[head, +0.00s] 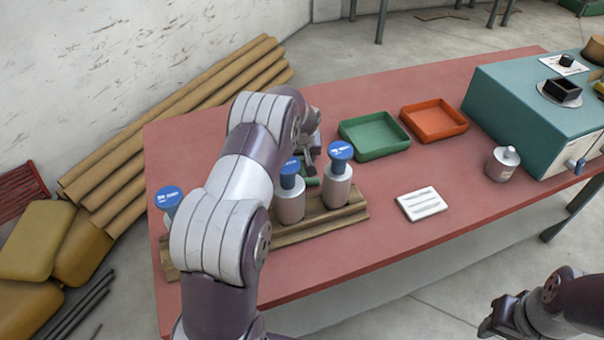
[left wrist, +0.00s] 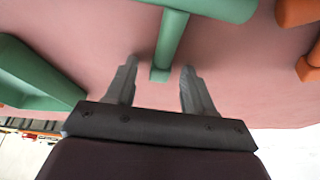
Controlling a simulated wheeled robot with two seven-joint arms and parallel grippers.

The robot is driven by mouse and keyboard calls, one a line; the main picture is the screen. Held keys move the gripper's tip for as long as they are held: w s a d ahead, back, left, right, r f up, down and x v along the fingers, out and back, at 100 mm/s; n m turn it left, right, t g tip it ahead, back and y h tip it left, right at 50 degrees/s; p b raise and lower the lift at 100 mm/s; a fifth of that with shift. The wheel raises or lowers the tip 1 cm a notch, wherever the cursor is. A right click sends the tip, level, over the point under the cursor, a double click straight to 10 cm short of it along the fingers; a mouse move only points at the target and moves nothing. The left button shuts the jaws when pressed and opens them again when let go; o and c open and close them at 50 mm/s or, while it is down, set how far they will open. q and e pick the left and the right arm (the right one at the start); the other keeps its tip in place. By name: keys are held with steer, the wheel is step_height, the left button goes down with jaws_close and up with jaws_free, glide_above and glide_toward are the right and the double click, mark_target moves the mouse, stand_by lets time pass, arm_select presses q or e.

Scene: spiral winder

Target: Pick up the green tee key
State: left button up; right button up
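The green tee key (left wrist: 171,40) lies on the red table in the left wrist view, its crossbar at the top edge and its stem pointing toward my left gripper (left wrist: 158,68). The gripper is open, with one finger on each side of the stem's near end and gaps showing. In the head view my left gripper (head: 312,158) is low over the table behind the blue-capped bottles. Only bits of green show beside it, so the key is mostly hidden there. My right gripper (head: 500,316) is at the lower right, away from the table; its fingers are unclear.
Blue-capped bottles (head: 337,189) stand in a wooden rack (head: 322,220) in front of my left gripper. A green tray (head: 374,137) and an orange tray (head: 433,121) are behind. An orange piece (left wrist: 296,12) lies right of the key. A white card (head: 421,204) lies on clear table.

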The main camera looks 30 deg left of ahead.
arm_select(q)
jaws_close()
steer(key=shift+r, duration=0.15)
